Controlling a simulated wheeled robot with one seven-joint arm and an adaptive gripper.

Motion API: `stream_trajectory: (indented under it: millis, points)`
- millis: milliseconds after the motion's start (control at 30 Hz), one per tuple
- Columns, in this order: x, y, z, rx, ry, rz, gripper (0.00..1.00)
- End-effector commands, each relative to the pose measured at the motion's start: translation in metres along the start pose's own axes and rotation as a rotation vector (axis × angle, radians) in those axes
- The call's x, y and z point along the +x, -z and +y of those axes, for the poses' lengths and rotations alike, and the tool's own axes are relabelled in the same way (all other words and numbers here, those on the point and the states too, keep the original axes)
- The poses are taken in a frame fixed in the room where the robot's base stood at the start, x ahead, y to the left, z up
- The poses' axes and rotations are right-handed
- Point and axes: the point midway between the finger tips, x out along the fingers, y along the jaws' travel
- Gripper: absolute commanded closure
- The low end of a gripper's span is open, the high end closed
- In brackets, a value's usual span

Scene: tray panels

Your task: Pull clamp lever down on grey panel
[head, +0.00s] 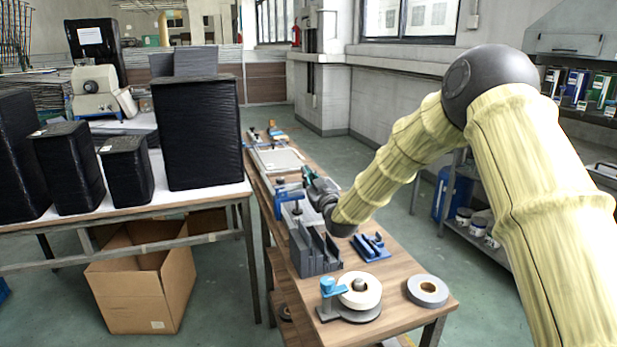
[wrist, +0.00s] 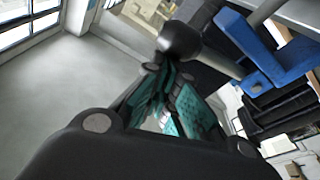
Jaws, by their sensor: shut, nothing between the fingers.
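In the wrist view a clamp lever with a round black knob (wrist: 180,42) on a grey rod (wrist: 222,62) stands just past my fingertips. My gripper (wrist: 160,80) is shut and empty, its teal-padded fingers together. The tips are close to the knob; I cannot tell whether they touch. A blue clamp body (wrist: 268,52) is to the right of the knob. In the head view the blue clamp (head: 287,195) stands on the bench, and my gripper (head: 307,174) is at its right. The lever is hard to make out there, and the grey panel is partly hidden.
A grey slotted block (head: 314,258), a blue holder (head: 369,247), a tape dispenser (head: 352,300) and a grey tape roll (head: 427,291) are on the wooden bench's near part. A pale panel (head: 279,160) lies farther back. Black wrapped boxes (head: 198,135) stand on the left table.

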Motion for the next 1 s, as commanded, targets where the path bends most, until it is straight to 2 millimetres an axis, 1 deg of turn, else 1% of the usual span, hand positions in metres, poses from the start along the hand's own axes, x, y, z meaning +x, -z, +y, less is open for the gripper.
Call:
stream_trajectory:
  millis: [67, 167, 500, 567, 1000]
  points:
    - [0.0, -0.001, 0.0, 0.0, 0.0, -0.003, 1.0]
    - [0.001, 0.003, 0.001, 0.0, 0.0, -0.002, 1.0]
    - [0.011, 0.042, 0.003, -0.001, 0.001, 0.001, 1.0]
    - [0.0, 0.037, 0.002, 0.0, 0.001, -0.002, 1.0]
    - [-0.068, 0.038, 0.001, 0.0, 0.0, 0.0, 1.0]
